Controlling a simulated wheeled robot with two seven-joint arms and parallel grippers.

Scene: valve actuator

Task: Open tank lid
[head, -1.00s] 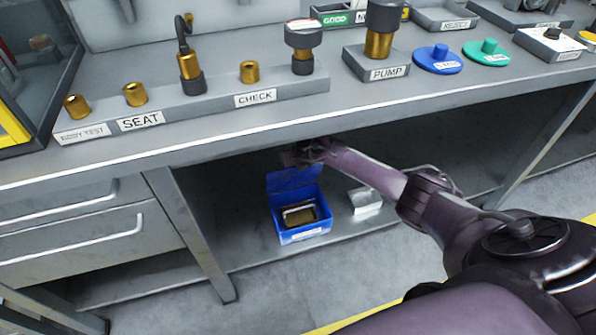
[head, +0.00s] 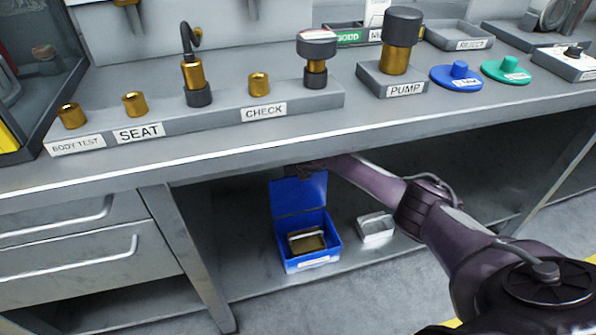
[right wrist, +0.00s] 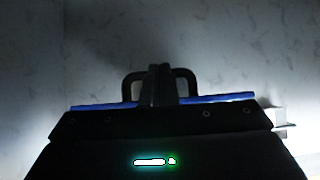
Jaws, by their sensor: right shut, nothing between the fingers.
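A blue tank (head: 333,243) stands on the low shelf under the bench, with a gold-brown metal container (head: 306,241) inside it. Its blue lid (head: 300,196) is raised, standing up at the tank's back edge. My right gripper (head: 308,170) is at the lid's upper edge, partly hidden by the bench edge. In the right wrist view my right gripper (right wrist: 160,85) is shut and empty, with a strip of the blue lid (right wrist: 222,98) behind it. I cannot tell if they touch. My left gripper is not in view.
The bench front edge (head: 240,150) hangs above my right arm. A small metal tray (head: 375,228) stands right of the tank. A drawer cabinet (head: 80,255) is at the left. Valve parts and the pump block (head: 400,80) sit on the bench top.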

